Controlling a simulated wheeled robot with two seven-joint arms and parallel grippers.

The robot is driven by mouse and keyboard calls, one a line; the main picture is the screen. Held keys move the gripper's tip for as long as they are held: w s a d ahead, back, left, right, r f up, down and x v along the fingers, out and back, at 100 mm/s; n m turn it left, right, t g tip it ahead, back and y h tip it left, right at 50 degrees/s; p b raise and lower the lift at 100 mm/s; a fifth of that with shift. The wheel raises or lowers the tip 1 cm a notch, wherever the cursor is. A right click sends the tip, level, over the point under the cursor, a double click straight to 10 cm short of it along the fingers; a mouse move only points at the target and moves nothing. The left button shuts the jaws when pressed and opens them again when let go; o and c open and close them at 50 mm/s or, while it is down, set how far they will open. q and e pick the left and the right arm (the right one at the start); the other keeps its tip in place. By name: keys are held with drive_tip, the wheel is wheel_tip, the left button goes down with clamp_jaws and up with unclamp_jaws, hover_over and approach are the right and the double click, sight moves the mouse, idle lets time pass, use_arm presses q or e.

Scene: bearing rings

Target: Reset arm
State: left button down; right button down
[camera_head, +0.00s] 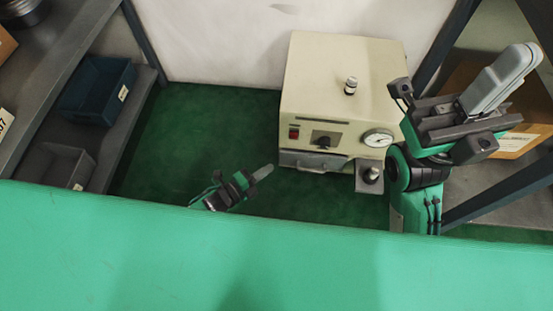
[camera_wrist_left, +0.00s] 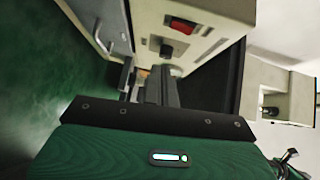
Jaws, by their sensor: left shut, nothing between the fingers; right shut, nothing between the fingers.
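My left gripper (camera_head: 264,171) is low in the middle of the head view, beyond the green surface's far edge. It is shut and empty, and its tip points toward the left front of the cream machine (camera_head: 340,75). In the left wrist view its fingers (camera_wrist_left: 150,82) show in front of the machine's front panel (camera_wrist_left: 200,30); I cannot tell whether they touch it. My right gripper (camera_head: 522,70) is raised at the upper right of the head view, shut and empty, pointing up and right.
The machine has a red switch (camera_head: 294,133), a gauge (camera_head: 378,138) and a front handle (camera_head: 313,163). Dark bins (camera_head: 95,88) sit on a left shelf. A cardboard box (camera_head: 520,140) is at right. Green floor (camera_head: 220,130) is clear left of the machine.

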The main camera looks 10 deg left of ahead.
use_arm(q)
drive_tip(key=shift+v, duration=0.9)
drive_tip(key=shift+w+f, duration=0.1)
drive_tip(key=shift+f, duration=0.05)
